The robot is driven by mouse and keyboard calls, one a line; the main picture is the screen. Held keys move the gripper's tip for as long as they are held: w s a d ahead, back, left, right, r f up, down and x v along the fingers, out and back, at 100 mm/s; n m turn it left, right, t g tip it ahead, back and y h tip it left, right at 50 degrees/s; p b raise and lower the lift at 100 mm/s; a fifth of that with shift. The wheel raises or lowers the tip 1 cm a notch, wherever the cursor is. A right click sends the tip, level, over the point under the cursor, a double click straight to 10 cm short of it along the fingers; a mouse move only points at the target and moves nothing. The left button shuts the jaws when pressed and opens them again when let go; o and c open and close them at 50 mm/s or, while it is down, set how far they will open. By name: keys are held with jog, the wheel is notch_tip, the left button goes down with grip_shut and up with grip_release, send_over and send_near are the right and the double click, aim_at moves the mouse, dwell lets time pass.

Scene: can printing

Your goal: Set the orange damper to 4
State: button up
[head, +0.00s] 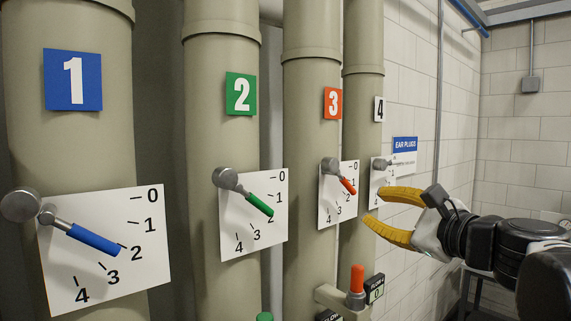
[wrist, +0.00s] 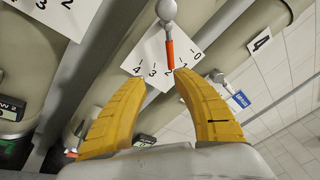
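The orange damper handle (head: 347,185) is on the pipe marked with an orange 3 (head: 333,103). It pivots on a grey metal knob and slants down-right over a white dial plate (head: 329,208) numbered 0 to 4. Its tip lies near the 2. In the wrist view the orange handle (wrist: 170,55) points down towards my gripper, its tip near the gap between my fingertips. My gripper (head: 373,206) has yellow fingers spread open and empty, just right of the dial; it also shows in the wrist view (wrist: 159,79). The handle appears clear of both fingers.
A blue handle (head: 93,239) and a green handle (head: 260,204) stand on dials to the left. Pipe 4's dial (head: 376,180) is close behind my gripper. An orange-topped fitting (head: 357,279) juts out below.

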aim_at(351, 188)
jog(key=shift+m, duration=0.4)
jog(key=x, duration=0.3)
jog(key=r+p+x, duration=0.1)
jog(key=x, duration=0.3)
jog(key=r+x, duration=0.1)
jog(key=x, duration=0.3)
jog(key=shift+w+d+r, duration=0.1)
jog(key=shift+w+d, duration=0.1)
jog(key=shift+d, duration=0.2)
grip_shut()
